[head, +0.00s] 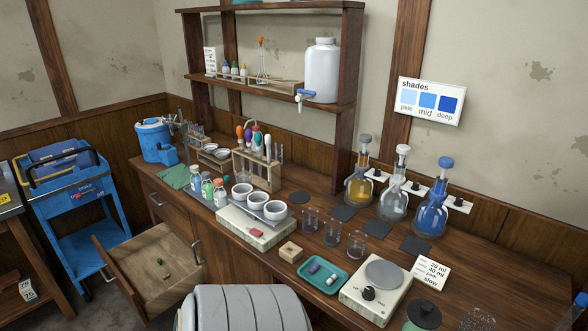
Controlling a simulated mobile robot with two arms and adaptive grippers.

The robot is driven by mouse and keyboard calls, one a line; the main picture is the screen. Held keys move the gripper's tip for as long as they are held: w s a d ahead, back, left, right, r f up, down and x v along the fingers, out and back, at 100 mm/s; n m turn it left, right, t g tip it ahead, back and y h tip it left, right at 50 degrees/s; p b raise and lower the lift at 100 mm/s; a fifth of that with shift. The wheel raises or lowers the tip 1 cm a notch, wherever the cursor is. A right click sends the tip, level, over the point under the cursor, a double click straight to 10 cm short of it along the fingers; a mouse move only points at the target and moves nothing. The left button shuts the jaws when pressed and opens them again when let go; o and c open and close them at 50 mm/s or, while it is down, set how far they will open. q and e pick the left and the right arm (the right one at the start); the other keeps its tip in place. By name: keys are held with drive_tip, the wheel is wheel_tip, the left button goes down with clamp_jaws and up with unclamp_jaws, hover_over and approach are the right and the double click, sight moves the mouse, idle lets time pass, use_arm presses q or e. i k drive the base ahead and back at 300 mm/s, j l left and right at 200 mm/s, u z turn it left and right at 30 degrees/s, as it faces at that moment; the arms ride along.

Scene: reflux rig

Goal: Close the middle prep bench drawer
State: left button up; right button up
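A wooden drawer (146,279) stands pulled out from the front of the prep bench (330,205), at the lower left of the head view. It is open, and its light wooden floor shows. A small green item (168,262) and another tiny item lie inside it. A bench front with a metal handle (155,198) is shut to the left of the open drawer. Another metal handle (197,250) shows just right of the drawer. The outer face of the open drawer is mostly turned away. Neither of my grippers can be made out in the head view.
A blue cart (78,205) stands left of the drawer. A grey ribbed rounded form (250,309) fills the bottom middle, close to the bench. The bench top holds flasks, a hotplate (375,285), a teal tray (323,275) and a tube rack (258,168).

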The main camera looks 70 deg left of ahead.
sight(132, 265)
drive_tip(key=u, duration=0.45)
drive_tip(key=k+u, duration=0.1)
drive_tip(key=u, duration=0.35)
drive_tip(key=l+u, duration=0.1)
drive_tip(key=u, duration=0.35)
drive_tip(key=k+u, duration=0.1)
drive_tip(key=u, duration=0.8)
drive_tip(key=k+u, duration=0.1)
drive_tip(key=u, duration=0.35)
drive_tip(key=j+u, duration=0.1)
drive_tip(key=u, duration=0.8)
drive_tip(key=k+j, duration=0.05)
